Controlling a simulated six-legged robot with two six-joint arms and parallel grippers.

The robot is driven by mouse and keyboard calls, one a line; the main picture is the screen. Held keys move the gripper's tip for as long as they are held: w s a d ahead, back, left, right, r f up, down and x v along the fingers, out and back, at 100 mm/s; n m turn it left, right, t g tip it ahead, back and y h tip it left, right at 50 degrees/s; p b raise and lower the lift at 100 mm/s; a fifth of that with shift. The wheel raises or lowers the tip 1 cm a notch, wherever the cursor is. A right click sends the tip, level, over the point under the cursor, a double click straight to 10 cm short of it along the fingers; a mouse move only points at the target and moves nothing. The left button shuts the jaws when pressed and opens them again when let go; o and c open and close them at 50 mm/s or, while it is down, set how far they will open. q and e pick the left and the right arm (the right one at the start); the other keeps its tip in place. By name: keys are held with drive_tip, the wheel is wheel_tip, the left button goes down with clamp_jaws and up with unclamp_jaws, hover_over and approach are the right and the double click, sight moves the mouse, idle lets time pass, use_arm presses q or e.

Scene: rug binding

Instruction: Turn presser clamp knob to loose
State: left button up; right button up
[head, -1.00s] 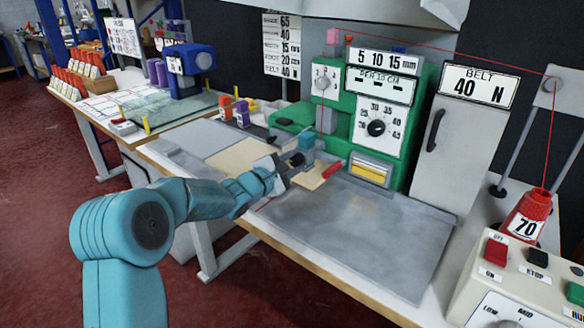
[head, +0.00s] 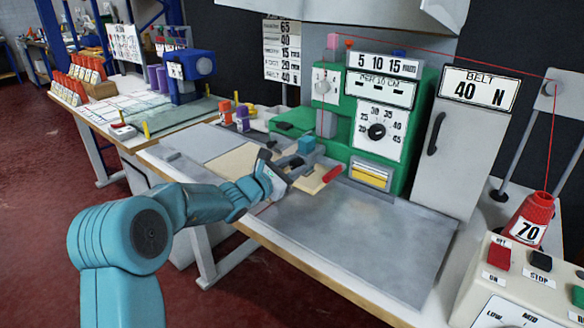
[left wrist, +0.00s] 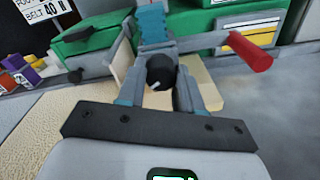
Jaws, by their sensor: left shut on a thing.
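The presser clamp knob (left wrist: 160,72) is a round black knob with a small white mark, seen in the left wrist view on a grey clamp below a teal block (left wrist: 152,22). My left gripper (left wrist: 158,84) is shut on it, with one finger at each side. The white mark points to the lower left of that view. In the head view my left gripper (head: 280,172) is at the clamp, just left of the teal block (head: 306,145), and the knob is hard to make out. My right gripper is not in view.
A red-handled lever (head: 332,173) sticks out right of the clamp. Cream fabric (head: 234,162) lies under it. The green machine (head: 420,110) with its dial (head: 376,131) stands behind. The grey bench plate (head: 350,230) in front is clear.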

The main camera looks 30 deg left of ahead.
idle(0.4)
use_arm(q)
drive_tip(key=o, duration=1)
drive_tip(key=shift+o, duration=0.2)
drive_tip(key=s, duration=0.5)
drive_tip(key=s+a, duration=0.1)
drive_tip(key=s, duration=1)
drive_tip(key=shift+s+a+r, duration=0.15)
drive_tip(key=shift+a+r, duration=0.15)
drive_tip(key=shift+r, duration=0.05)
